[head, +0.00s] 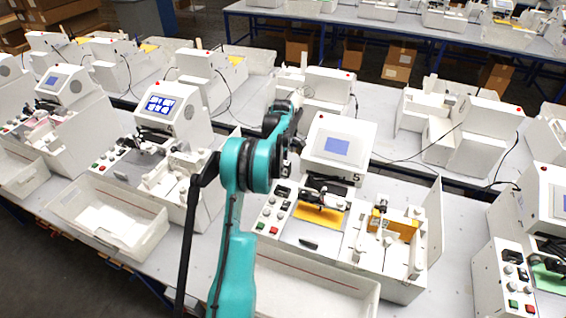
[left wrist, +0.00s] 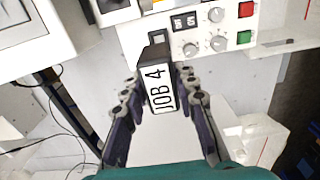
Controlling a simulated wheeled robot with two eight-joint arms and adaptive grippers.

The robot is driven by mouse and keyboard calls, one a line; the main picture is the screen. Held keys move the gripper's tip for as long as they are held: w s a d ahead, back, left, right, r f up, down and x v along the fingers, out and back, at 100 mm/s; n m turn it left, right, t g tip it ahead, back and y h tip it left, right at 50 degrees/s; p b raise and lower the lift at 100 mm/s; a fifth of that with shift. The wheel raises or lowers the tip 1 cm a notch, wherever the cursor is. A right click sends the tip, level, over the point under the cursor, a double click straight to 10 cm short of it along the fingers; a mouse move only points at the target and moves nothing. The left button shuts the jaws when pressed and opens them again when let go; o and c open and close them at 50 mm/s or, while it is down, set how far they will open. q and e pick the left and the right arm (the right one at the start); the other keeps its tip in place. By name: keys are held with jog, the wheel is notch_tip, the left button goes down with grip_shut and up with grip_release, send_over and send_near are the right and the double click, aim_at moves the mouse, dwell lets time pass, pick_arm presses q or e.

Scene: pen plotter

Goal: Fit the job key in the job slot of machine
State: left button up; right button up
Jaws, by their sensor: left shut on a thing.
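The job key (left wrist: 161,92) is a black block with a white label reading "JOB 4". In the left wrist view it is between the two dark fingers of my left gripper (left wrist: 160,84), which is shut on it. The key's far end overlaps the near edge of a white control panel (left wrist: 217,28) with knobs, a small display and red and green buttons. I cannot tell whether they touch. In the head view my teal left arm reaches beside the middle machine (head: 340,150), marked 5; its fingers and the key cannot be made out there. My right gripper is not in view.
The middle machine has a button panel (head: 272,213), an orange pad (head: 318,216) and a white bin (head: 310,285) in front. A similar machine (head: 165,115) with a lit screen stands to its left, another (head: 545,205) to its right. Cables run across the tables.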

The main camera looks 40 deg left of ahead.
aim_at(282, 176)
pick_arm(q)
jog(key=shift+w+f, duration=0.1)
jog(key=shift+f, duration=0.55)
jog(key=shift+s+f+b, duration=0.2)
jog(key=shift+f+b, duration=0.6)
jog(key=shift+f, duration=0.4)
notch_tip(282, 176, down, 2)
jog(key=shift+w+f+b, duration=0.15)
jog(key=shift+b, duration=0.7)
jog(key=shift+f, duration=0.15)
jog(key=shift+b, duration=0.3)
jog(key=shift+f+b, duration=1.3)
jog(key=shift+f, duration=0.2)
jog(key=o, duration=1.2)
jog(key=shift+c, duration=0.2)
